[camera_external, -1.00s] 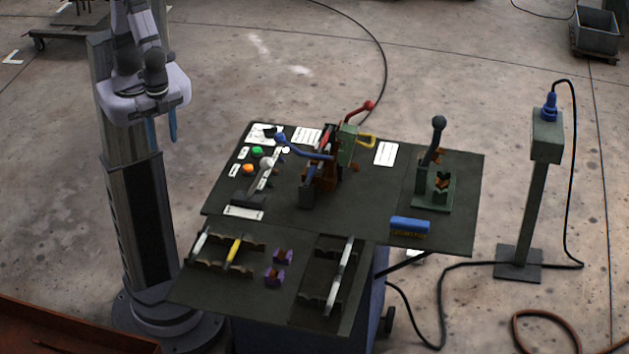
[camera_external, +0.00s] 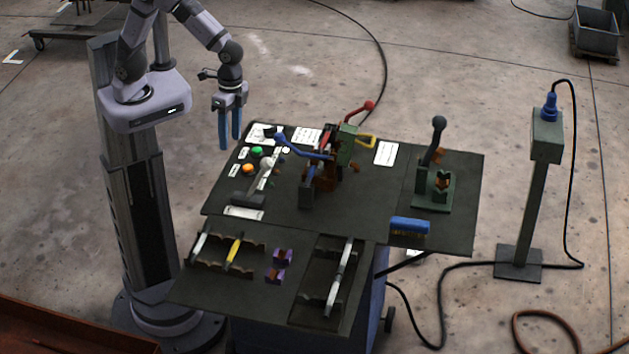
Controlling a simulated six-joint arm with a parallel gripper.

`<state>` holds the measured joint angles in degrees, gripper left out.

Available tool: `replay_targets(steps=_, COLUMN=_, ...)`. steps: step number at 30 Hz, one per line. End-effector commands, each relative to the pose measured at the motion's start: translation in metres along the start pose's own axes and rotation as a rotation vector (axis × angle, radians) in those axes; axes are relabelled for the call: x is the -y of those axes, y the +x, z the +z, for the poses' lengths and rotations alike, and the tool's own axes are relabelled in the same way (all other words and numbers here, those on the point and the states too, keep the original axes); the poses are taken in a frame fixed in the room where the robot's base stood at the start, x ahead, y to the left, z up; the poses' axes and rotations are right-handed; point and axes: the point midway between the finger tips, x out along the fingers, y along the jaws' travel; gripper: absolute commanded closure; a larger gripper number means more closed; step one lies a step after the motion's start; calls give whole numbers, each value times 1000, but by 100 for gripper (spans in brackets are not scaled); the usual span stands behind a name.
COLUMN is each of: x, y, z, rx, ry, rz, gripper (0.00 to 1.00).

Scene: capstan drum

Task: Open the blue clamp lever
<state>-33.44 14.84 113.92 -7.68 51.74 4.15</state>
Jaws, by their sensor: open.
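The blue clamp lever (camera_external: 306,149) is a bent blue handle with a dark blue ball end. It reaches left from the capstan assembly (camera_external: 325,173) in the middle of the dark table. My gripper (camera_external: 230,143) hangs with its blue fingers pointing down, near the table's back left edge. It is open and empty, to the left of the lever's ball end and apart from it. The fine detail of the clamp body is too small to tell.
A tall black-knobbed lever (camera_external: 436,140) stands at the right.

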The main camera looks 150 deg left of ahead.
Motion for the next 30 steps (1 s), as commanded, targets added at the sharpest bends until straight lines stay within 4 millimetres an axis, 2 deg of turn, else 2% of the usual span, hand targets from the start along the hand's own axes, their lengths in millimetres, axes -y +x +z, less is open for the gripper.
replay_targets(steps=1, x=27, y=4, z=-18, rx=-7, ry=-76, rz=13, gripper=55)
replay_targets(steps=3, x=59, y=4, z=-38, rx=-18, ry=-159, rz=32, gripper=55)
replay_targets(steps=6, x=100, y=4, z=-56, rx=-34, ry=-254, rz=56, gripper=55)
replay_targets(steps=9, x=132, y=3, z=-66, rx=-48, ry=-322, rz=72, gripper=55)
replay_targets(steps=12, x=153, y=3, z=-71, rx=-57, ry=-363, rz=83, gripper=55)
replay_targets(steps=16, x=163, y=2, z=-73, rx=-62, ry=-383, rz=89, gripper=55)
replay_targets(steps=23, x=163, y=7, z=-73, rx=-60, ry=-383, rz=89, gripper=55)
replay_targets(steps=30, x=160, y=33, z=-75, rx=-58, ry=-383, rz=89, gripper=55)
